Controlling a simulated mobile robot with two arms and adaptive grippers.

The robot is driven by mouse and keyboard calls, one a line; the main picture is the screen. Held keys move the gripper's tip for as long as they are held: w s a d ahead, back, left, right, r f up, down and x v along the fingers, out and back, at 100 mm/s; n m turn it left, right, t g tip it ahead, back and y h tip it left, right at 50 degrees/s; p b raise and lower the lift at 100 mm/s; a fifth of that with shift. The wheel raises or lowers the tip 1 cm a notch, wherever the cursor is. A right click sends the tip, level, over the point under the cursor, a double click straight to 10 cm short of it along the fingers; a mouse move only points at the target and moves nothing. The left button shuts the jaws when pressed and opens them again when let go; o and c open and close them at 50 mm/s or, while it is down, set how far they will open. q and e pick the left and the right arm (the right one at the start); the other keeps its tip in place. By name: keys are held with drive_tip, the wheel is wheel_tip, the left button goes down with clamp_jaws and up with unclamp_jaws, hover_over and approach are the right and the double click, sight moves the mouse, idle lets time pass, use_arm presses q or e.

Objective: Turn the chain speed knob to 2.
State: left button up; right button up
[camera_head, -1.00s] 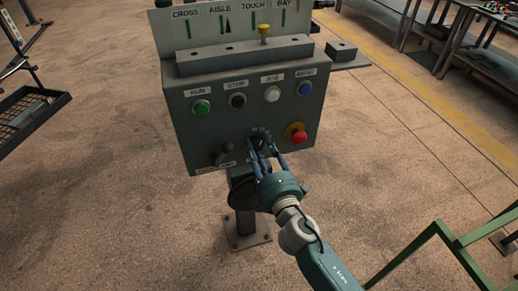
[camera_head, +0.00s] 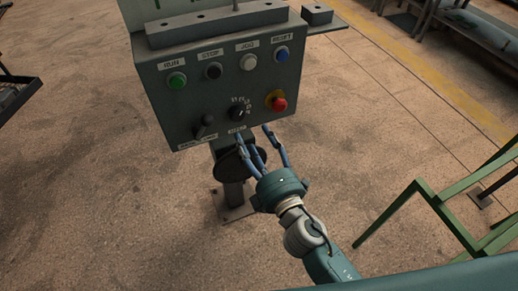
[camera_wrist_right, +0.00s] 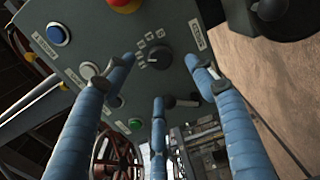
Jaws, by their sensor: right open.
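The chain speed knob (camera_head: 238,113) is a small round black knob with white dial marks, low in the middle of the grey control panel (camera_head: 155,88). It also shows in the right wrist view (camera_wrist_right: 158,58); I cannot read for certain which mark its pointer faces. My right gripper (camera_head: 256,138) is open and empty, below and in front of the knob, its blue fingers apart from it. In the right wrist view, the three spread fingers (camera_wrist_right: 160,76) frame the knob without touching it. My left gripper is not in view.
A red emergency button (camera_head: 279,104) sits right of the knob, and a black lever switch (camera_head: 204,126) left. Above are green (camera_head: 177,81), black (camera_head: 213,71), white (camera_head: 248,62) and blue (camera_head: 281,54) buttons. A green frame (camera_head: 430,200) stands at lower right.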

drive_tip(key=shift+v, duration=1.6)
drive_tip(key=s+d+f+m+g+h, duration=0.1)
drive_tip(key=s+d+f+m+g, duration=0.2)
drive_tip(key=f, duration=0.9)
drive_tip(key=s+d+f+m+g+h, duration=0.2)
drive_tip(key=s+d+f+m, duration=0.1)
drive_tip(key=f, duration=1)
drive_tip(key=s+d+f+m+g+h, duration=0.1)
drive_tip(key=s+d+f+m+g, duration=0.2)
drive_tip(key=f, duration=0.9)
drive_tip(key=s+d+f+m+g, duration=0.2)
drive_tip(key=s+f, duration=0.5)
drive_tip(key=s, duration=0.4)
drive_tip(key=s+d+f+m+g+h, duration=0.1)
drive_tip(key=s+d+f+m+g, duration=0.2)
drive_tip(key=s+f, duration=0.4)
drive_tip(key=s+d+f+m+g+b, duration=0.1)
drive_tip(key=s+d+f+m+g, duration=0.2)
drive_tip(key=s, duration=1.1)
wheel_tip(320, 180, down, 4)
drive_tip(key=shift+s+d+f+m+h, duration=0.15)
drive_tip(key=shift+s+d+m+h, duration=0.15)
drive_tip(key=shift+d+m, duration=0.8)
drive_tip(key=shift+a, duration=0.1)
